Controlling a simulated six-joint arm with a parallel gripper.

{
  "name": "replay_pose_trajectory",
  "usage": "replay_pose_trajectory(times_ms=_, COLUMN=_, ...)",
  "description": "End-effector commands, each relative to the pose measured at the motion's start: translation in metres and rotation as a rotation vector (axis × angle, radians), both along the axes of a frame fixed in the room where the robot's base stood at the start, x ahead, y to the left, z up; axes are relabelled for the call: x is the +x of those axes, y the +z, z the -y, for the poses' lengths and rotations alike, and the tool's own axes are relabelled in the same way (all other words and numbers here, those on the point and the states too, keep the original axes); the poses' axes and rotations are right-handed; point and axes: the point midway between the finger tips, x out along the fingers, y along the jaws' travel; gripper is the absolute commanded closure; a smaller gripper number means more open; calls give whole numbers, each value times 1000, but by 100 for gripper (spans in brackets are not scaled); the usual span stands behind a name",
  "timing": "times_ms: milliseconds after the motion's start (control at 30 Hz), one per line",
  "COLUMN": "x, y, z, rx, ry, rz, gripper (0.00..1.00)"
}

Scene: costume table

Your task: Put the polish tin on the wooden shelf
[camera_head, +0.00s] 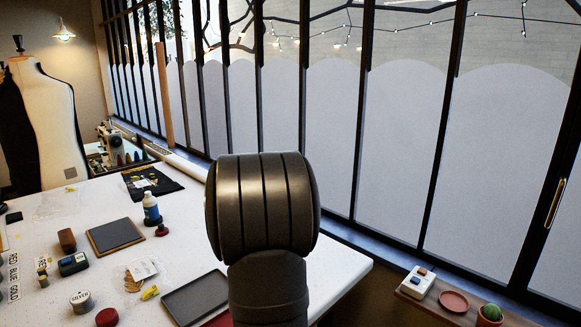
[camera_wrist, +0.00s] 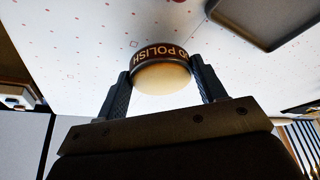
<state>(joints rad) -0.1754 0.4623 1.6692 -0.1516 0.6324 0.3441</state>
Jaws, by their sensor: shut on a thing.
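The polish tin (camera_wrist: 163,77) is a short round tin with a dark side band lettered "POLISH" and a pale, cream face. It is between the fingers of my gripper (camera_wrist: 165,83) in the wrist view, with a finger on each side. The white tabletop shows behind it; I cannot tell how high it is held. In the head view my dark arm fills the centre, and neither the gripper nor the held tin shows. The wooden shelf (camera_head: 433,300) is low at the right, beside the window.
The shelf carries a small pale device (camera_head: 418,281), a red saucer (camera_head: 454,301) and a potted cactus (camera_head: 490,314). The white table (camera_head: 350,272) holds a dark tray (camera_head: 196,297), a tin lettered "SILVER" (camera_head: 81,301), a blue bottle (camera_head: 151,208) and a slate board (camera_head: 115,233).

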Motion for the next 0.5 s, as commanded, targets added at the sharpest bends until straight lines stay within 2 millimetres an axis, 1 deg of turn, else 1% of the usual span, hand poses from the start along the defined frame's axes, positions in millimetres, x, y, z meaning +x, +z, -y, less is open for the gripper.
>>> replay_pose_trajectory(times_ms=33, x=4, y=-4, z=22, rx=-1, ry=-59, rz=0, gripper=69)
replay_pose_trajectory(times_ms=100, x=7, y=-7, z=43, rx=0, ry=-125, rz=0, gripper=69)
replay_pose_trajectory(times_ms=200, x=9, y=-10, z=64, rx=0, ry=-189, rz=1, gripper=69)
replay_pose_trajectory(times_ms=300, x=10, y=-12, z=77, rx=-1, ry=-225, rz=1, gripper=69)
replay_pose_trajectory(times_ms=500, x=10, y=-13, z=80, rx=0, ry=-239, rz=1, gripper=69)
